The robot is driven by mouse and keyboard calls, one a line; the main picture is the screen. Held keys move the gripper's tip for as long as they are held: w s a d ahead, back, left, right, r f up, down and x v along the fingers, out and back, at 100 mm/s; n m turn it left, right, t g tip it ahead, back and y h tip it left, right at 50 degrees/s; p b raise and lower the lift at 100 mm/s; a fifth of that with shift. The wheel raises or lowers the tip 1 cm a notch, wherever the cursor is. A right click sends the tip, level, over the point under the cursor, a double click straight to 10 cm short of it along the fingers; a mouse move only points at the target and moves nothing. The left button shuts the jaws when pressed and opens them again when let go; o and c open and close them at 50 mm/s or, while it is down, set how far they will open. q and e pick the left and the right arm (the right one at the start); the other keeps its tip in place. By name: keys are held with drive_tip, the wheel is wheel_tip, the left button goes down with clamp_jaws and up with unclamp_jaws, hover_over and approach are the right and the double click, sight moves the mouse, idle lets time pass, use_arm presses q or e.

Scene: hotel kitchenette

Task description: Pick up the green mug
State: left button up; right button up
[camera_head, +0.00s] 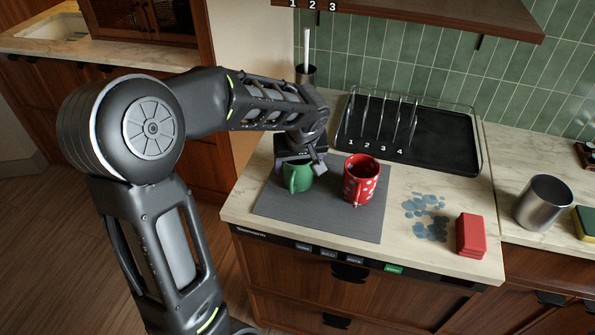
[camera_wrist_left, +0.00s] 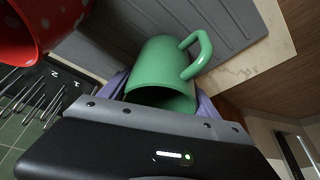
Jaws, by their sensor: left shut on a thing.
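The green mug (camera_head: 297,178) is at the left part of the grey mat (camera_head: 330,225), its handle facing the front. My left gripper (camera_head: 299,163) reaches it from above and behind. In the left wrist view the green mug (camera_wrist_left: 160,72) sits between the two fingers of my left gripper (camera_wrist_left: 162,97), which are shut on its body. I cannot tell whether its base touches the mat. My right gripper is not in view.
A red mug with white dots (camera_head: 360,180) stands close to the right of the green mug. Behind is a black rack tray (camera_head: 445,145). To the right are a blue wet patch (camera_head: 428,218), a red block (camera_head: 470,235) and a metal cup (camera_head: 543,202). The counter's front edge is near.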

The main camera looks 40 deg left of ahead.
use_arm(q)
drive_tip(key=c, duration=1.1)
drive_tip(key=shift+r, duration=0.15)
drive_tip(key=shift+c, duration=0.2)
wheel_tip(320, 180, up, 10)
drive_tip(key=b, duration=0.1)
